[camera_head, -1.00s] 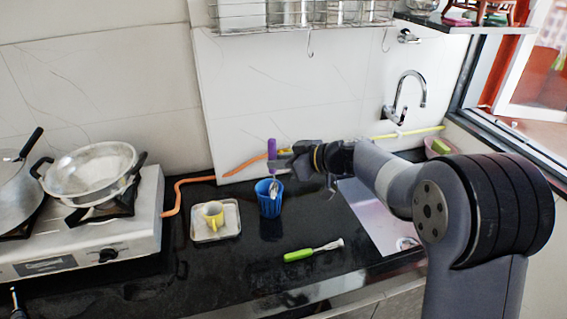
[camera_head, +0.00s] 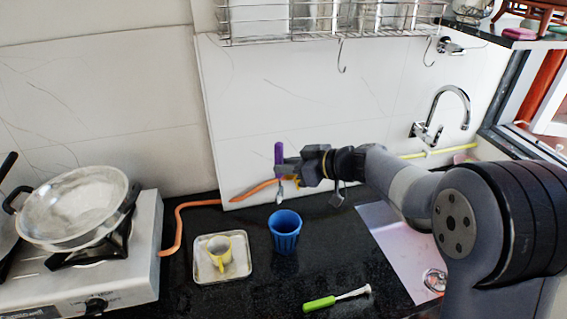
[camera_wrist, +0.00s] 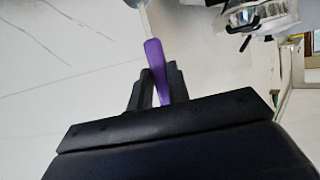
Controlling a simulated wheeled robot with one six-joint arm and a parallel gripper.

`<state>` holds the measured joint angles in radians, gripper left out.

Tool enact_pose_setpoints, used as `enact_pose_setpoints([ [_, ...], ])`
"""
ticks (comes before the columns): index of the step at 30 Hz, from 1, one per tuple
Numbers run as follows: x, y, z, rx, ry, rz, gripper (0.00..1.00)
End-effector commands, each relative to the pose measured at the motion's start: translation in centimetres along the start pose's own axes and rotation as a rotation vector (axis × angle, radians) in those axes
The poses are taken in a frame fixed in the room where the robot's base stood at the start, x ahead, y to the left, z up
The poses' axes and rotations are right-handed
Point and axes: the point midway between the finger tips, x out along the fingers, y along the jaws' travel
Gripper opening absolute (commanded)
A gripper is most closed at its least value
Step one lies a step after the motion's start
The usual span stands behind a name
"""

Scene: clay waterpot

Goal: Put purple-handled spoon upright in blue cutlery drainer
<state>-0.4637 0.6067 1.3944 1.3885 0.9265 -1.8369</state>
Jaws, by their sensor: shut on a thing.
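The purple-handled spoon (camera_head: 279,155) is held upright, handle up, in my gripper (camera_head: 285,170). Its metal end shows just below the fingers in the head view. The blue cutlery drainer (camera_head: 286,238) stands on the black counter, its open top facing up. In the head view the spoon's lower end appears above the drainer's rim and apart from it; how far behind or over it I cannot tell. The wrist view shows the purple handle (camera_wrist: 157,65) between the two dark fingers (camera_wrist: 158,85).
A green-handled utensil (camera_head: 320,303) lies in front. The sink (camera_head: 395,245) is to the right, the stove (camera_head: 140,240) to the left. An orange hose (camera_head: 180,225) runs along the wall.

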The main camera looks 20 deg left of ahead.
Motion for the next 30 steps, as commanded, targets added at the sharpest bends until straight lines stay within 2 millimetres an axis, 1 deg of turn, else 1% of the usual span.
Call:
enact_pose_setpoints([
  [5,0.4,0.1,0.9,0.005,-0.001,-0.001,0.0],
  [26,2.5,0.0,6.0,0.001,0.0,-0.001,0.0],
  [30,2.8,0.0,6.8,0.001,0.001,-0.001,0.0],
])
